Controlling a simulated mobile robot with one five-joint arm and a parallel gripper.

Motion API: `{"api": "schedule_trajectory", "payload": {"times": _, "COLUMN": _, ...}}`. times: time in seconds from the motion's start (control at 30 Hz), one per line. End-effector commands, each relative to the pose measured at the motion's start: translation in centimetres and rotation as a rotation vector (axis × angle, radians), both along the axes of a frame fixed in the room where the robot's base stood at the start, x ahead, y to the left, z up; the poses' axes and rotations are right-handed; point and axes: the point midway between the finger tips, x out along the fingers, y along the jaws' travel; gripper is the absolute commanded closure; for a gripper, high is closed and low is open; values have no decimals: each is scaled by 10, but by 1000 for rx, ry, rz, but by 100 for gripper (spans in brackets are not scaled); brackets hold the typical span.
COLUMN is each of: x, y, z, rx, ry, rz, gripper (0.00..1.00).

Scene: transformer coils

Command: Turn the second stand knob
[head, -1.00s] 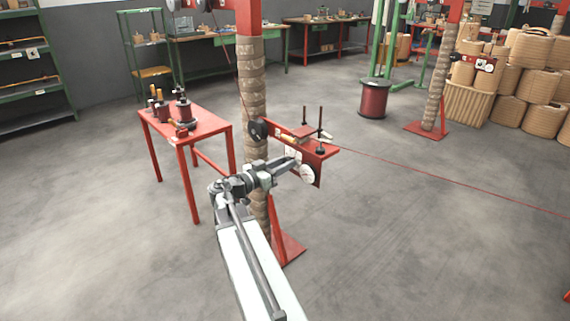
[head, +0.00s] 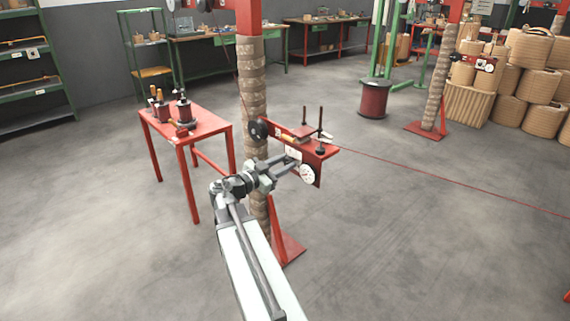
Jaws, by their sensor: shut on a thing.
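A red stand bracket (head: 325,152) is fixed to a post wrapped in brown bands (head: 254,90). Its front carries a white plate and a round white dial (head: 307,174). My gripper (head: 294,164) reaches in from the lower left and its fingertips are at the front of the bracket, just left of the dial. It is shut on the small knob there, which the fingers mostly hide. A similar stand with a wrapped post (head: 438,85) is farther back at right.
A red table (head: 204,126) with small coils (head: 183,111) stands to the left. A red spool (head: 374,98) and stacked tan coils (head: 525,85) are behind at right. A thin red line (head: 440,178) runs across the floor. The floor at front right is clear.

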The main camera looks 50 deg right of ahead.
Motion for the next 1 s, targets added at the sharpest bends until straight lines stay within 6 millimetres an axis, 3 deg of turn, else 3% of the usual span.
{"api": "schedule_trajectory", "payload": {"times": 1.0, "x": -1, "y": -1, "z": 1, "rx": -6, "ry": -54, "rz": -4, "gripper": 100}}
